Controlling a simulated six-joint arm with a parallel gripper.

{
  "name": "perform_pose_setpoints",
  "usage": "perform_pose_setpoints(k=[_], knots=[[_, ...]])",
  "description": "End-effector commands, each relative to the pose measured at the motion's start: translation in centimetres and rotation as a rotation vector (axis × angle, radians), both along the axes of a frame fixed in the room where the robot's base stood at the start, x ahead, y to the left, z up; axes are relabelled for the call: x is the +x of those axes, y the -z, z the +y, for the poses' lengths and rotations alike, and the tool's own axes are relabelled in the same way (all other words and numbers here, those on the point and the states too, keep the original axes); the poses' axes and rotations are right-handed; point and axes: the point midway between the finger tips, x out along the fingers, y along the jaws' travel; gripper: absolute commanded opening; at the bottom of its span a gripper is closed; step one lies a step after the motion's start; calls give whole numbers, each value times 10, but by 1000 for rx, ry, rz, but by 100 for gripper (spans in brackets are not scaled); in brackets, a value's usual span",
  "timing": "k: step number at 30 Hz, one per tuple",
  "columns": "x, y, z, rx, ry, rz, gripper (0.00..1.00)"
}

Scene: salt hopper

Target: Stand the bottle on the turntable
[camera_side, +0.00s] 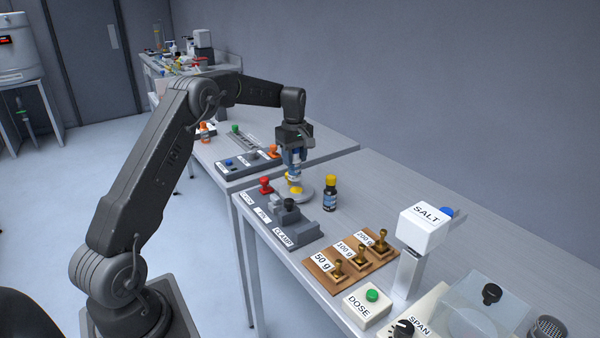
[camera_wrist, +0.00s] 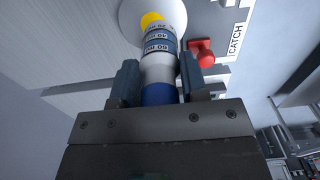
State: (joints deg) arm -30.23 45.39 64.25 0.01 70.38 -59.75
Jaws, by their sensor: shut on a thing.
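My gripper (camera_side: 292,142) is shut on a blue and white bottle with printed bands (camera_wrist: 160,55) and points down. The bottle's blue part (camera_wrist: 160,94) is between the fingers in the wrist view. In the side view the bottle (camera_side: 295,170) is roughly upright over the pale round turntable (camera_side: 306,192). A yellow part (camera_wrist: 151,20) shows at the bottle's far end, against the white disc. I cannot tell whether it belongs to the bottle or the disc, or whether bottle and disc touch.
A dark bottle with a yellow cap (camera_side: 330,196) stands close right of the turntable. A red button (camera_side: 265,184) and the clamp block (camera_side: 290,215) are in front. Brass weights on a wooden board (camera_side: 340,265) and a SALT hopper (camera_side: 423,230) are further right.

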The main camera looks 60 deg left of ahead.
Motion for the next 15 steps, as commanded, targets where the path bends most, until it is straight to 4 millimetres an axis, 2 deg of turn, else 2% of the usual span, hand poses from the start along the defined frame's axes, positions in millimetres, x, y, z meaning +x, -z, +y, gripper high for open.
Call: perform_pose_setpoints(k=[3,8,15], knots=[[11,8,-7,0,1,0,15],[14,14,-10,0,-1,0,15],[13,46,-10,-2,-1,1,15]])
